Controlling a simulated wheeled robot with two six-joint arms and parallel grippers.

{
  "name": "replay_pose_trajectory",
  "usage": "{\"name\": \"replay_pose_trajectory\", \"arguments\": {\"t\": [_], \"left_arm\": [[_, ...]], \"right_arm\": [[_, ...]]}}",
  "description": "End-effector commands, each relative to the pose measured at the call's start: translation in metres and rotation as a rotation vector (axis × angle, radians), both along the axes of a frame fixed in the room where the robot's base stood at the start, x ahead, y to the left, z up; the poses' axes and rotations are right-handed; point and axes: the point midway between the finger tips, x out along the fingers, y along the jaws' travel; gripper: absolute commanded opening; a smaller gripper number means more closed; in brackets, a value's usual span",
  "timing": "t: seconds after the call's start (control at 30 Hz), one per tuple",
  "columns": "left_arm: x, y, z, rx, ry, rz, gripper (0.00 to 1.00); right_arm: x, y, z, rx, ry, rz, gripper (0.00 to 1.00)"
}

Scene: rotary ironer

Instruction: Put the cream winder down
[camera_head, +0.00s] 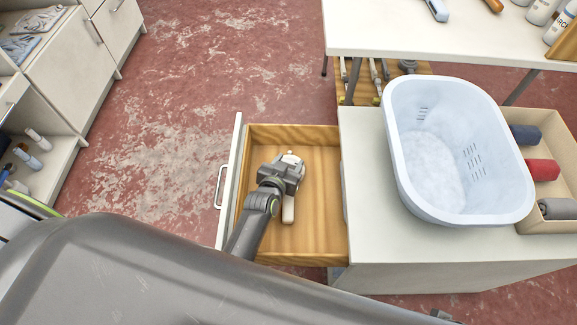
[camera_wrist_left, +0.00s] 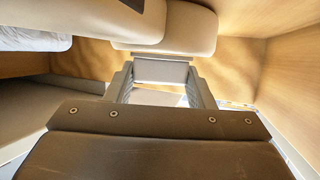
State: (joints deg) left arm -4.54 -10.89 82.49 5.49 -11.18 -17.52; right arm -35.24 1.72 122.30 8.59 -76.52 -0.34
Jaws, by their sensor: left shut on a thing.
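The cream winder (camera_head: 289,208) is inside the open wooden drawer (camera_head: 318,240). In the head view parts of it show in front of and beyond my left gripper (camera_head: 291,171). The gripper is down in the drawer and shut on the winder. In the left wrist view the winder (camera_wrist_left: 165,45) fills the top middle, between and beyond the gripper's fingers (camera_wrist_left: 160,85). The gripper hides part of the winder, and I cannot tell whether the winder touches the drawer floor. My right gripper is in neither view.
A white laundry basket (camera_head: 402,150) stands on the cabinet top (camera_head: 365,215) right of the drawer. A box with rolled cloths (camera_head: 541,170) is beyond it. A white table (camera_head: 400,38) is at the back. Red floor (camera_head: 170,120) lies open left of the drawer.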

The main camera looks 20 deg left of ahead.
Motion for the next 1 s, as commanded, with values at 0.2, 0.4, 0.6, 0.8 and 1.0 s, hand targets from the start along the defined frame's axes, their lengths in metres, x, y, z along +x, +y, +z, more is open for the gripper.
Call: {"name": "replay_pose_trajectory", "arguments": {"t": [0.2,0.4,0.6,0.8,1.0], "left_arm": [[0.0001,-0.0001,-0.0002,0.000,-0.001,0.000,0.24],[0.0000,-0.0001,-0.0036,0.000,0.000,0.000,0.24],[-0.0002,0.0000,-0.0033,0.000,0.001,0.000,0.70],[0.0000,0.0001,-0.0032,0.000,0.000,0.000,0.70],[0.0000,0.0008,0.0028,0.000,0.001,0.000,0.70]], "right_arm": [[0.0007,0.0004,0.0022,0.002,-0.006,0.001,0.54],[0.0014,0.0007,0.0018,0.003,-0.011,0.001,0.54],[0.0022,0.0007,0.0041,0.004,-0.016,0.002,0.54],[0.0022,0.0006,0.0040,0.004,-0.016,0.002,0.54],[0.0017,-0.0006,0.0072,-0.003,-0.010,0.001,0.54]]}}
